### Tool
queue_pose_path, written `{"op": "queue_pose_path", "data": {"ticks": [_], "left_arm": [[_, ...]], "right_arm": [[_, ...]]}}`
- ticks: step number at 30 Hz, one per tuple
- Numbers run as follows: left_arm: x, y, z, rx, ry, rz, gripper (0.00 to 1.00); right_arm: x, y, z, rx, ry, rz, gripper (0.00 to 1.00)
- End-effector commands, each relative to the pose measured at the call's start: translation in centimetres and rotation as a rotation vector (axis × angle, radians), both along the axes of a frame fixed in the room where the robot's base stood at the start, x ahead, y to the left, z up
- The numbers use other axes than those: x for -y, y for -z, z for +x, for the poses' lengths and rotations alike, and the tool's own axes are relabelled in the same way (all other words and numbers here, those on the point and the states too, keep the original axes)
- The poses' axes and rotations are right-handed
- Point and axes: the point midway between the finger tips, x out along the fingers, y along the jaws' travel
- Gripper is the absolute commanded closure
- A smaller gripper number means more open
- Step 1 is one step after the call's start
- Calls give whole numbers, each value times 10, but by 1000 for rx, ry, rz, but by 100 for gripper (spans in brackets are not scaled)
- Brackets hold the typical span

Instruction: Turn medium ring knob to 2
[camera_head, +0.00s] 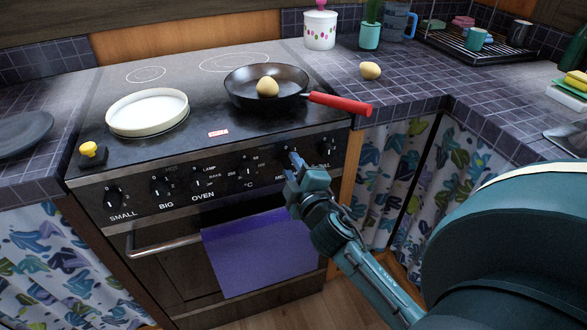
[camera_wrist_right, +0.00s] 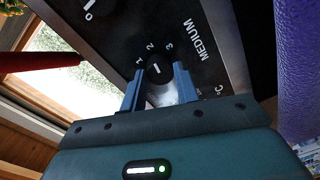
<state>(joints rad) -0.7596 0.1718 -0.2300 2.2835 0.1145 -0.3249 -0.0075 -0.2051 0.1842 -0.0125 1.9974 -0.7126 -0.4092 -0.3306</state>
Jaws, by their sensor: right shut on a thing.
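The oven's black control panel (camera_head: 200,180) carries a row of knobs. My right gripper (camera_head: 297,172) is at the right part of this panel, where it hides most of the medium knob in the head view. In the right wrist view, the dark medium knob (camera_wrist_right: 157,69) sits between the two blue fingers of my right gripper (camera_wrist_right: 158,88), which are shut on its sides. The numbers 1, 2 and 3 stand around the knob, next to the word MEDIUM. A short white mark shows on the knob; I cannot tell which number it points to. My left gripper is not in view.
A black pan (camera_head: 240,92) with a red handle (camera_head: 340,103) stands on the cooktop above the panel. A white round dish (camera_head: 147,112) is left of it. A purple towel (camera_head: 262,252) hangs on the oven handle (camera_head: 165,247) below my right gripper.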

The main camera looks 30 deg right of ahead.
Motion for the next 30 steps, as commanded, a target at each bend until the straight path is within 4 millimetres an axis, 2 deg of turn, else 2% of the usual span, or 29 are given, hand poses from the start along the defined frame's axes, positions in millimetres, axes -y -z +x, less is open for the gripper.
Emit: {"op": "queue_pose_path", "data": {"ticks": [4,5,12,23,26,30], "left_arm": [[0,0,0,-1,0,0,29],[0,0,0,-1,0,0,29],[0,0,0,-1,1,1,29],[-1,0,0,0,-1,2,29],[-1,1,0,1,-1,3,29],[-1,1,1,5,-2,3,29]], "right_arm": [[1,0,0,-1,2,-1,92],[1,0,0,-1,2,-2,69],[0,0,0,-1,1,-2,49],[-2,0,-6,-1,0,-1,47],[-5,1,-20,-2,0,0,47],[-11,0,-49,-4,1,2,47]]}}
